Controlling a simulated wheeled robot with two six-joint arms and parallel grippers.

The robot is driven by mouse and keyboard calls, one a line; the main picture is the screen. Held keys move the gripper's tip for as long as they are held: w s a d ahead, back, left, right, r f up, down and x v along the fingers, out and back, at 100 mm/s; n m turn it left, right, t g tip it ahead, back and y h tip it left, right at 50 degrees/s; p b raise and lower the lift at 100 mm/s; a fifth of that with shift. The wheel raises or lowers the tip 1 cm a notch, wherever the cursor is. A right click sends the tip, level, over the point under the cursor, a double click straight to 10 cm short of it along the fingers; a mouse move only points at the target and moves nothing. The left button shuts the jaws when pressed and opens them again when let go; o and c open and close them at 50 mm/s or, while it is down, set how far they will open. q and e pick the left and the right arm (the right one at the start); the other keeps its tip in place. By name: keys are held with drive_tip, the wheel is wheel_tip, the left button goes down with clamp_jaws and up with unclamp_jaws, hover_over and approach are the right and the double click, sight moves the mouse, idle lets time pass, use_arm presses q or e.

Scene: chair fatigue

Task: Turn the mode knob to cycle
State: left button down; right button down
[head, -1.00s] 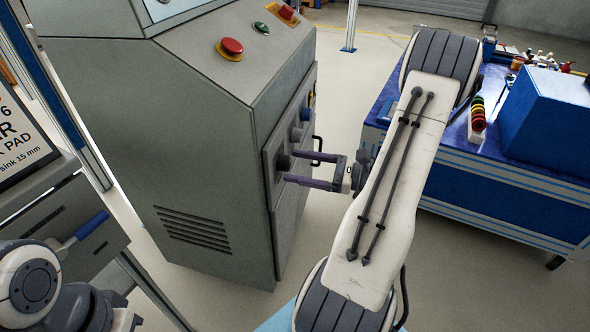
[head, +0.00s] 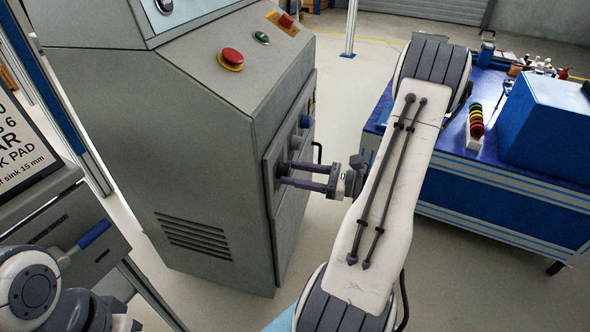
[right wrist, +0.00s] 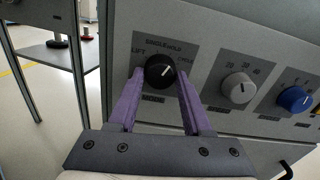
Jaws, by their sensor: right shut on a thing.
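The black mode knob (right wrist: 160,71) sits on the panel of the grey cabinet, above the label MODE. Its white pointer line slants up and to the right. Labels stand around it; the one at upper right looks like CYCLE, and one at left looks like LIFT. My right gripper (right wrist: 158,88) is shut on the knob, with a purple finger on each side. In the head view the right gripper (head: 281,174) reaches the cabinet's side panel from the right, and its fingers hide most of the knob. Part of my left arm shows at lower left, without its fingers.
A grey-white knob (right wrist: 238,88) and a blue knob (right wrist: 295,99) sit right of the mode knob. A red mushroom button (head: 232,57) is on the cabinet's sloped top. A black handle (head: 318,152) juts from the panel beside my gripper. A blue workbench (head: 480,190) stands at right.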

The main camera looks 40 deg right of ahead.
drive_tip(key=m+p, duration=0.1)
drive_tip(key=p, duration=0.2)
drive_tip(key=m+p, duration=0.2)
drive_tip(key=p, duration=0.1)
drive_tip(key=m+p, duration=0.2)
drive_tip(key=p, duration=0.1)
drive_tip(key=shift+r, duration=0.3)
drive_tip(key=shift+f+m+p, duration=0.3)
drive_tip(key=shift+m+p, duration=0.9)
drive_tip(key=shift+p, duration=0.1)
drive_tip(key=shift+c, duration=1.7)
unclamp_jaws()
drive_tip(key=p+v, duration=0.1)
drive_tip(key=v, duration=0.9)
drive_tip(key=shift+s, duration=0.3)
